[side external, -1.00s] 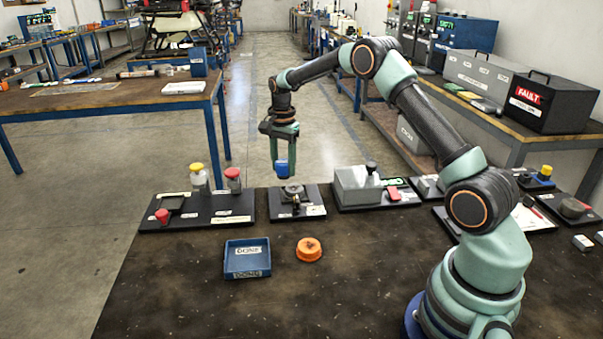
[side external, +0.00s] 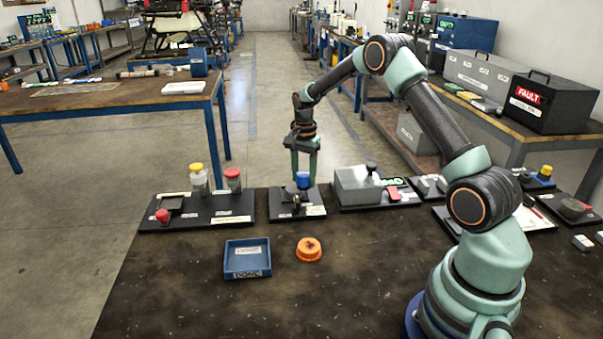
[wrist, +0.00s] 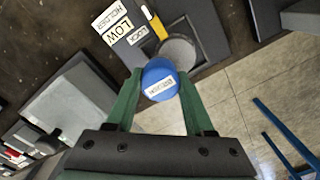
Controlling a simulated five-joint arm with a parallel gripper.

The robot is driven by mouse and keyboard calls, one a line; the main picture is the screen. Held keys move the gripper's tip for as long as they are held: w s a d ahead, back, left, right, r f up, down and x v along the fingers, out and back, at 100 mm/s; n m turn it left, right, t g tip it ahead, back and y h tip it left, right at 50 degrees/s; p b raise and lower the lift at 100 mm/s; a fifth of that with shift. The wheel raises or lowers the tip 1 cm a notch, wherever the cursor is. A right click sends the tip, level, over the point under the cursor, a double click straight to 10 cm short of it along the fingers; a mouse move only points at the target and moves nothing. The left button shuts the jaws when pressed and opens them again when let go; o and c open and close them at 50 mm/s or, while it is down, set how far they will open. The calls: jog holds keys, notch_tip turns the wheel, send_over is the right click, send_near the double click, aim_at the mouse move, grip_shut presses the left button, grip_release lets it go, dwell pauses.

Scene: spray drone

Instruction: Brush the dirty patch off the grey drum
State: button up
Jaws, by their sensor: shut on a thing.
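My gripper (side external: 303,178) is shut on a blue round cap-like piece (side external: 303,181) with a white label. The wrist view shows the blue piece (wrist: 160,82) between my two green fingertips (wrist: 161,74). It is over a small black board (side external: 313,211) at the far edge of the bench. Beside it in the wrist view is a grey disc (wrist: 178,52) in a square recess. A dark grey round thing (side external: 573,208) on a board at the far right may be the grey drum. I cannot make out a dirty patch on it, and I cannot identify a brush.
A grey block (side external: 355,188) stands just right of my gripper. Two jars with yellow (side external: 196,167) and red (side external: 232,172) lids stand to the left. A blue tray (side external: 247,272) and an orange round part (side external: 309,250) lie in front.

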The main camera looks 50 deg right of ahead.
jog(key=shift+w+a, duration=2.05)
notch_tip(320, 180, up, 8)
jog(key=shift+s+d, duration=0.1)
